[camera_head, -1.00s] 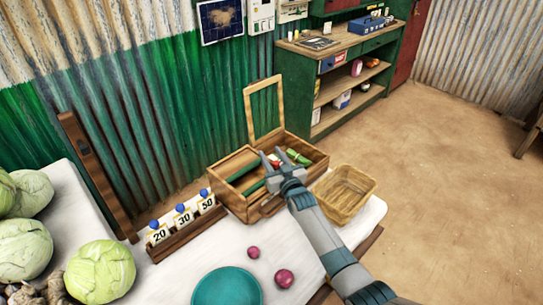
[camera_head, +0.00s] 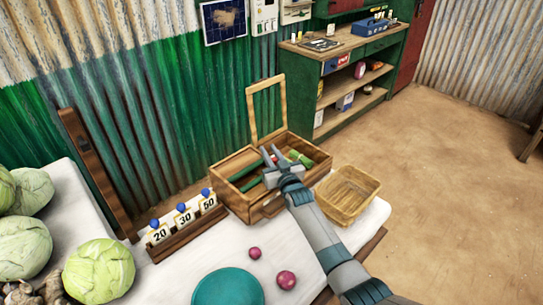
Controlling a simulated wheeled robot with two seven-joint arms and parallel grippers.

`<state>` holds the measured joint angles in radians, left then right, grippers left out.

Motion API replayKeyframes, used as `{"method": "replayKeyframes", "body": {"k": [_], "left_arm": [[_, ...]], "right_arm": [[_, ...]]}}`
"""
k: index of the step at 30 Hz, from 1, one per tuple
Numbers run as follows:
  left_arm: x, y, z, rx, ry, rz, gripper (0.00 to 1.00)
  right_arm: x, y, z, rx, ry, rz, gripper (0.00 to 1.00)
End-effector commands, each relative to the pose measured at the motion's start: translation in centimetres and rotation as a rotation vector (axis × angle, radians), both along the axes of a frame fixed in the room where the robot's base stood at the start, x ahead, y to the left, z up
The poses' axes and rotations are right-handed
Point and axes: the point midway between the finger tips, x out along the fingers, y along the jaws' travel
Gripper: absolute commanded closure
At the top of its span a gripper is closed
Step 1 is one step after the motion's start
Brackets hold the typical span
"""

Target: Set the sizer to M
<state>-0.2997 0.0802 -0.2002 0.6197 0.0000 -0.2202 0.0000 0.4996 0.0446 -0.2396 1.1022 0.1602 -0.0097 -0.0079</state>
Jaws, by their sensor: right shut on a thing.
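An open wooden box (camera_head: 236,205) stands at the back of the white-covered table, with an upright empty wooden frame at its back. Green produce and a little red show inside it. I cannot tell for sure which part is the sizer, and no M mark is readable. My right gripper (camera_head: 271,150) reaches over the box's front wall, its fingertips above the inside. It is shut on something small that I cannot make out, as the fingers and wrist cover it. My left gripper is not in view.
A wicker basket (camera_head: 347,195) stands right of the box. Price cards 20, 30 and 50 (camera_head: 184,217) stand left of it. Cabbages (camera_head: 100,271), a teal plate (camera_head: 228,288) and two small magenta balls (camera_head: 286,280) lie nearer. A wooden post (camera_head: 97,172) leans at the wall.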

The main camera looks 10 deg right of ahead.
Motion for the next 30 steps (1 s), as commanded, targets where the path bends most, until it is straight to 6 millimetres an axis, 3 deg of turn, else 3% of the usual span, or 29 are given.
{"method": "replayKeyframes", "body": {"k": [2,3,5,6,20,30], "left_arm": [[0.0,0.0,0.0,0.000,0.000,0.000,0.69],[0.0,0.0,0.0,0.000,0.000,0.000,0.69],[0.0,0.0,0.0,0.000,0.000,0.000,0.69],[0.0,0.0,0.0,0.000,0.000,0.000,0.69],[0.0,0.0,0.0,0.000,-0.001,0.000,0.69],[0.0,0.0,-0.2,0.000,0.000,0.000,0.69]], "right_arm": [[-0.1,0.0,-0.1,0.000,0.002,0.000,1.00],[-0.1,0.0,-0.1,0.000,0.002,0.000,0.78],[-0.1,0.0,-0.1,0.000,0.002,0.000,0.63],[-0.1,0.0,-0.1,0.000,0.002,0.000,0.61],[-0.5,-0.1,-0.1,0.000,0.001,0.000,0.61],[-3.6,-0.8,-0.2,0.000,0.002,0.000,0.61]]}}
